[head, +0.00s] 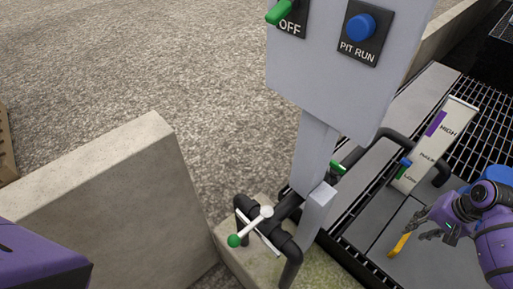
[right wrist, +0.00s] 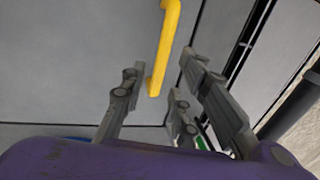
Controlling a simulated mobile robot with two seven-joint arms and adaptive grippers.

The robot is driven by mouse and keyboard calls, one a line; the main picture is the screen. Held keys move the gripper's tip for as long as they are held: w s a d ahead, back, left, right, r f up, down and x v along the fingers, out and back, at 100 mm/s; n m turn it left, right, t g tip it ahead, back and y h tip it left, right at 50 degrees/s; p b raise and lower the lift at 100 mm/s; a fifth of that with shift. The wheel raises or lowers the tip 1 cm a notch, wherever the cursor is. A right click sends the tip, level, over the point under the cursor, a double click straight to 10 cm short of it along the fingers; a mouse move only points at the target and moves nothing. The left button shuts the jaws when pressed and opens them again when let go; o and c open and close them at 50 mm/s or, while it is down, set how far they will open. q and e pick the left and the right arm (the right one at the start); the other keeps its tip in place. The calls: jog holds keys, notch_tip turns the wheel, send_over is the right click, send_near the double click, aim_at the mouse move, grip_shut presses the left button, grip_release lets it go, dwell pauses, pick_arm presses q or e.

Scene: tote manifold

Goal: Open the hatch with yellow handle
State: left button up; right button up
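The yellow handle (head: 399,245) stands on a grey hatch panel (head: 440,262) set in the floor at the lower right of the head view. In the right wrist view, the handle (right wrist: 168,42) runs down the middle, between the lines of the open fingers (right wrist: 160,70). Its near end shows between the fingertips, but I cannot tell whether it is at their depth. Nothing is held. My left gripper is out of view.
A grey control post with an OFF switch (head: 281,12) and a blue PIT RUN button (head: 361,28) stands at centre. Black pipes with a green-tipped valve lever (head: 250,226) are at its foot. A white level gauge (head: 435,145) and dark grating (head: 485,130) lie beyond the hatch. A concrete wall (head: 120,200) is left.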

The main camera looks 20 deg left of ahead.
jog(key=shift+w+a+f+b, duration=0.1)
jog(key=shift+a+f+b, duration=0.05)
jog(key=shift+f, duration=0.7)
jog(key=shift+w+a+f+b, duration=0.1)
jog(key=shift+a+f+b, duration=0.05)
jog(key=shift+f, duration=0.65)
jog(key=shift+c, duration=0.3)
grip_shut()
